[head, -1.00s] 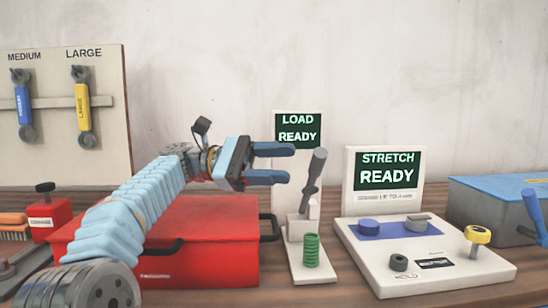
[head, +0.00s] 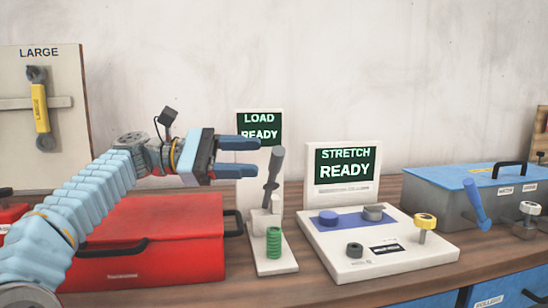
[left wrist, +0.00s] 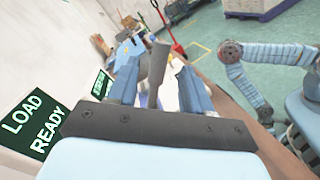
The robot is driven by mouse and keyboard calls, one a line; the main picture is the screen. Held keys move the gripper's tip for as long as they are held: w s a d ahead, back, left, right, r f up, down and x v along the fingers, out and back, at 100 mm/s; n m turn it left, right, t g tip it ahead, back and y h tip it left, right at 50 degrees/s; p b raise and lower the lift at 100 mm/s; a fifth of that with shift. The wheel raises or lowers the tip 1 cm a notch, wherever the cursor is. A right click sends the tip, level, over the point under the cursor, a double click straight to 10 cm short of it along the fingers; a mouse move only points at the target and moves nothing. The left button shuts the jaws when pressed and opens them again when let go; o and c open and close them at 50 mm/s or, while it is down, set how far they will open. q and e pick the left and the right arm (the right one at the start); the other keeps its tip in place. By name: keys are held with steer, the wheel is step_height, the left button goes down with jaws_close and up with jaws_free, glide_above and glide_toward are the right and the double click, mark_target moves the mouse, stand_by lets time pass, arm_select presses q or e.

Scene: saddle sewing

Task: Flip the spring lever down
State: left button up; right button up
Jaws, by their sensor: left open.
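The spring lever (head: 273,177) is a dark grey handle standing nearly upright, leaning slightly right at the top, on a white stand with a green spring (head: 274,243) at its front. Behind it a screen (head: 259,128) reads LOAD READY. My left gripper (head: 255,157) is open and empty, its blue fingers pointing right, just left of the lever's upper part. In the left wrist view the lever handle (left wrist: 157,74) shows between the two spread fingers (left wrist: 158,88). Whether either finger touches it I cannot tell. My right gripper is not visible.
A red toolbox (head: 150,236) lies below my left arm. Right of the lever stands a white stretch unit (head: 372,272) with knobs and a STRETCH READY screen (head: 345,166). A blue-lidded grey box (head: 430,205) is farther right. A tool board (head: 60,120) stands left.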

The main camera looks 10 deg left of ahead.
mark_target(277, 167)
arm_select(q)
steer(key=d, duration=0.6)
steer(key=shift+w, duration=0.15)
jaws_close()
